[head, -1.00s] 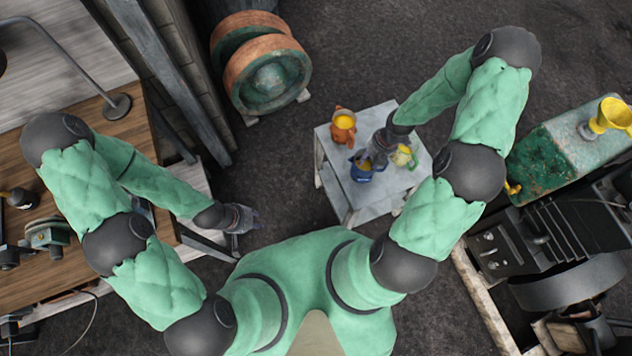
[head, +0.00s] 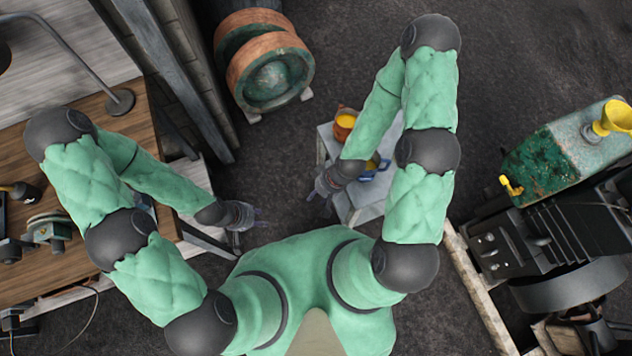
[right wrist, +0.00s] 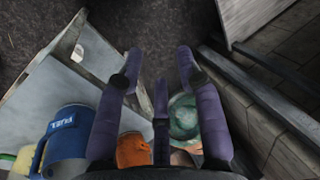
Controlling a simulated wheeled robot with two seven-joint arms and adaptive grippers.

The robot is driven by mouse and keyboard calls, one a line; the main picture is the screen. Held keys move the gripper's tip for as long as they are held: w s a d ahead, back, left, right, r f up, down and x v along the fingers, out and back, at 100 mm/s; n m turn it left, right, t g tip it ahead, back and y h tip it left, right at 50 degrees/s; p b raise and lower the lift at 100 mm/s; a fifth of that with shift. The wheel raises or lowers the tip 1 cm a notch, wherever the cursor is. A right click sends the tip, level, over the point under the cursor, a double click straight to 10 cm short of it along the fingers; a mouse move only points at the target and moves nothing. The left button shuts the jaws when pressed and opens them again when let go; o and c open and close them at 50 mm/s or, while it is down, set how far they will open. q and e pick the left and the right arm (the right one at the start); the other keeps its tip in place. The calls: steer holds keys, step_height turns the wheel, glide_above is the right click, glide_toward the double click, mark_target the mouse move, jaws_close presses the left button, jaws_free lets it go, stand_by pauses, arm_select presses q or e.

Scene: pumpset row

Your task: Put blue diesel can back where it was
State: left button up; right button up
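The blue diesel can (head: 378,171) stands on the small grey metal table (head: 357,210), partly hidden by my right arm. In the right wrist view the blue can (right wrist: 68,140) shows at the lower left, apart from the fingers. An orange can (head: 345,121) stands behind it on the table; it shows between my fingers in the right wrist view (right wrist: 132,150). My right gripper (head: 318,190) is open and empty, off the table's left edge. My left gripper (head: 257,217) is open and empty beside the wooden bench.
A yellow-green can (right wrist: 22,160) shows at the wrist view's lower left edge. A wooden bench (head: 85,215) stands left, a rusty double wheel (head: 268,75) behind. A green tank with yellow funnel (head: 560,150) and an engine stand right. Dark floor lies open between.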

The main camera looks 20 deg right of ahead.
steer(key=s+m, duration=0.1)
steer(key=s+a+m, duration=0.1)
steer(key=m, duration=0.1)
steer(key=shift+a, duration=0.2)
steer(key=shift+w+f, duration=0.1)
steer(key=shift+f, duration=0.05)
